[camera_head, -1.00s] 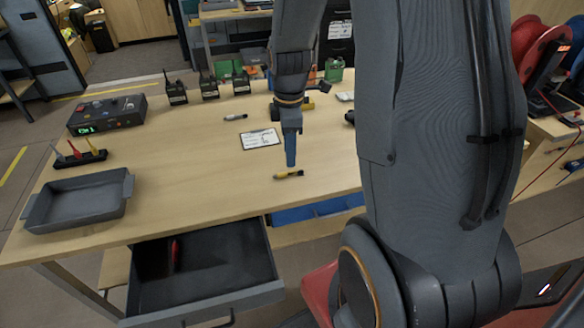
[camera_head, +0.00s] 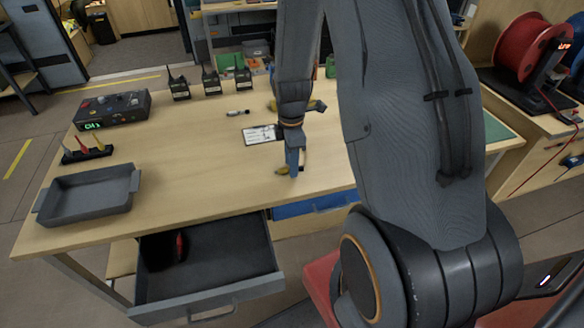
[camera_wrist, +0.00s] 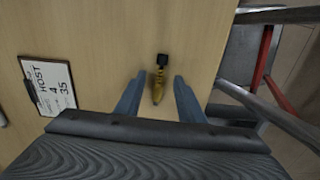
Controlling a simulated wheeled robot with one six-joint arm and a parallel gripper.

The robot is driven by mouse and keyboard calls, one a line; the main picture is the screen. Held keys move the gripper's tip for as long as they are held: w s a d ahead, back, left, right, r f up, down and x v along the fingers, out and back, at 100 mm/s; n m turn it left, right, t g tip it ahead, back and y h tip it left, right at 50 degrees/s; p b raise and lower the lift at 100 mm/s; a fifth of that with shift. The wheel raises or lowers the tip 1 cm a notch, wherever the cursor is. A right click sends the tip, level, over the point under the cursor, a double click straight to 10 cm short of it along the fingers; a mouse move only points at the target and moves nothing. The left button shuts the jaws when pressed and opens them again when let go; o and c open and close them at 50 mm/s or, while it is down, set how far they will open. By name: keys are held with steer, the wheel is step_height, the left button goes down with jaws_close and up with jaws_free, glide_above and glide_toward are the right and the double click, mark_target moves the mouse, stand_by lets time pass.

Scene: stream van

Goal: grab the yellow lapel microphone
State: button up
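The yellow lapel microphone (camera_wrist: 158,88) lies on the wooden table between my gripper's two fingers in the wrist view, its black end (camera_wrist: 162,59) pointing away from the palm. In the head view its yellow end (camera_head: 282,171) shows just left of my fingertips, and the rest is partly hidden behind them. My gripper (camera_head: 293,172) points down close to the table. In the wrist view my gripper (camera_wrist: 158,80) is open, with a gap between each finger and the microphone.
A clipboard card (camera_head: 262,134) lies left of my gripper. A grey tray (camera_head: 88,214) stands at the table's left, above an open drawer (camera_head: 160,300). Several radios (camera_head: 211,82) stand at the back. A small white and black item (camera_head: 238,113) lies mid-table.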

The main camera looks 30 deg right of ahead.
steer(key=shift+f, duration=0.25)
steer(key=shift+c, duration=0.3)
jaws_close()
steer(key=shift+r, duration=0.15)
